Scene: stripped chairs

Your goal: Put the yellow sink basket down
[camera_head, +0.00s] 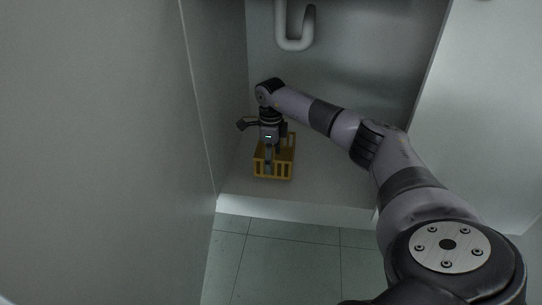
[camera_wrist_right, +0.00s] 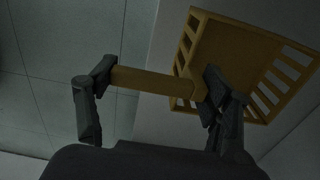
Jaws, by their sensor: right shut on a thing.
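The yellow sink basket (camera_head: 287,165) is a slatted open box on or just above the pale cabinet floor (camera_head: 325,180), near its front left; I cannot tell whether it touches. My right gripper (camera_head: 268,162) points down at it from above and is shut on it. In the right wrist view the basket (camera_wrist_right: 235,55) is at the upper right, with a yellow bar reaching between the fingertips of the right gripper (camera_wrist_right: 150,82). The fingers stand apart with this bar between them. My left gripper is not in view.
A white drain pipe (camera_head: 295,43) hangs at the back of the cabinet. A grey cabinet side or door (camera_head: 110,150) stands close on the left, a pale panel (camera_head: 480,110) on the right. The cabinet floor right of the basket is clear. Tiled floor (camera_head: 290,260) lies in front.

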